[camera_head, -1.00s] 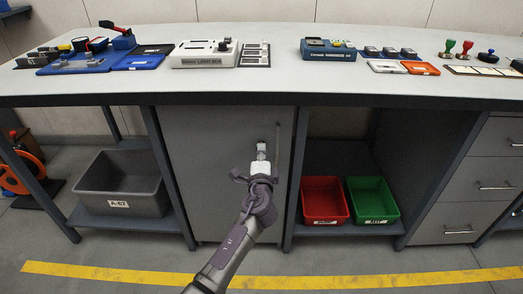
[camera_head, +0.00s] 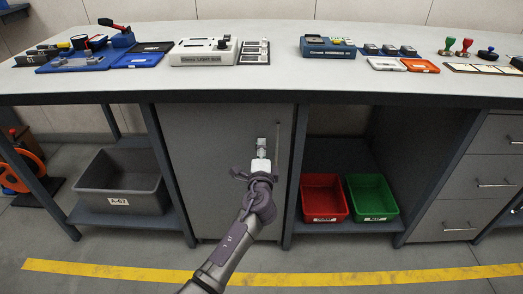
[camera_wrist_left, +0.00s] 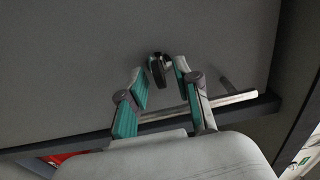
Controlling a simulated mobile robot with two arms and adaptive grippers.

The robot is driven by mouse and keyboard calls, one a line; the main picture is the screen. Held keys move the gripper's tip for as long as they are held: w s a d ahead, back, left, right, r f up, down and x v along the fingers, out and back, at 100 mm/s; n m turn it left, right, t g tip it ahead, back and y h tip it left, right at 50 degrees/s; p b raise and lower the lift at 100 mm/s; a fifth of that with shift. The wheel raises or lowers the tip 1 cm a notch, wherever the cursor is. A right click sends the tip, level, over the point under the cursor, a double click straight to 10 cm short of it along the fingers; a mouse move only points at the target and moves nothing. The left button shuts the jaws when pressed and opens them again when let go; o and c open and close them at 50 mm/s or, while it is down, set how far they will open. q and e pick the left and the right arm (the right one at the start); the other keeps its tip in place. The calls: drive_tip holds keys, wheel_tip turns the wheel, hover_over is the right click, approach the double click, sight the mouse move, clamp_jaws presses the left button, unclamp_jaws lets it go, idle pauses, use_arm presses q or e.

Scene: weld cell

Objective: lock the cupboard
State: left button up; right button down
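The grey cupboard (camera_head: 210,165) under the bench has its door shut. My left gripper (camera_head: 262,146) is in front of the door, close to its right edge. In the left wrist view the fingers of my left gripper (camera_wrist_left: 161,77) stand apart. A small dark key-like piece (camera_wrist_left: 157,68) on the door shows between the fingertips, with a gap visible towards the left finger. Whether the right finger touches it, I cannot tell. The lock itself is hidden by the gripper in the head view. My right gripper is not in view.
A long door handle (camera_head: 277,150) runs right of the gripper; it also shows in the left wrist view (camera_wrist_left: 235,99). A grey bin (camera_head: 95,180) stands left; red (camera_head: 322,200) and green (camera_head: 371,200) bins stand right. The worktop (camera_head: 275,84) overhangs above.

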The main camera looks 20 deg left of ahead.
use_arm(q)
drive_tip(key=v, duration=1.2)
